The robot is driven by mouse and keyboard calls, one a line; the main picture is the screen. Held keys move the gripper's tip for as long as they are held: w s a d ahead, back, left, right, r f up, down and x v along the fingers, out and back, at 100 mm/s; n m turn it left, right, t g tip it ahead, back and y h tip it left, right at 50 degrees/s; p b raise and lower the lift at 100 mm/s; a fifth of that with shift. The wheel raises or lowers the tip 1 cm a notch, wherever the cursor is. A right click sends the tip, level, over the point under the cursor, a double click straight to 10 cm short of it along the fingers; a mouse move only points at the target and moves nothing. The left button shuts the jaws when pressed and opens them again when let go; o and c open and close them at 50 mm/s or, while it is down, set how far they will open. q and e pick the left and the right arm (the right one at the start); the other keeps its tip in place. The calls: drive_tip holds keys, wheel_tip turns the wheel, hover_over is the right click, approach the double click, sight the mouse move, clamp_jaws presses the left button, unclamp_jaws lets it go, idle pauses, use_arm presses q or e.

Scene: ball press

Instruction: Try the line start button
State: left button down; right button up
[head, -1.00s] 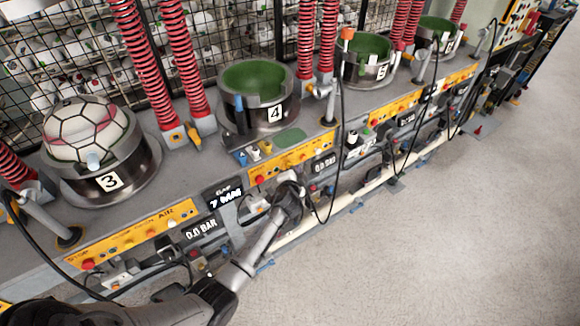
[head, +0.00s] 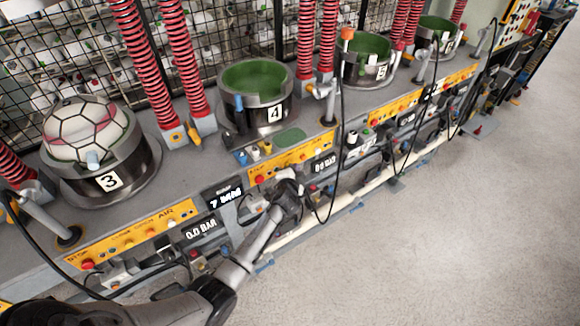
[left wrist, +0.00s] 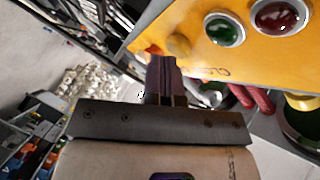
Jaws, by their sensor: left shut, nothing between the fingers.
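The yellow control panel (head: 300,157) below station 4 carries small buttons, among them a red one (head: 259,180) at its left end. Its lettering is too small to tell which is the line start button. In the left wrist view the panel (left wrist: 205,62) shows a green round button (left wrist: 223,30), a dark red one (left wrist: 281,14) and a yellow knob (left wrist: 179,45). My left gripper (left wrist: 162,66) is shut and empty, its fingertips close to the panel's edge by the yellow knob; contact cannot be told. In the head view the gripper (head: 286,178) is just below the panel. My right gripper is out of view.
Press pot 4 (head: 258,112) is empty and green inside; pot 3 (head: 113,176) holds a ball (head: 85,130). A black cable (head: 338,130) hangs right of my gripper. A pale pipe (head: 340,208) runs low along the bench. The floor (head: 440,230) in front is clear.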

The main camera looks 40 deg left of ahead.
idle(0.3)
use_arm(q)
drive_tip(key=shift+d, duration=0.15)
drive_tip(key=shift+s+d, duration=0.25)
drive_tip(key=shift+d, duration=0.45)
drive_tip(key=d, duration=0.2)
drive_tip(key=s+d, duration=0.1)
drive_tip(key=d, duration=0.2)
idle(0.4)
drive_tip(key=shift+a, duration=0.1)
idle(0.5)
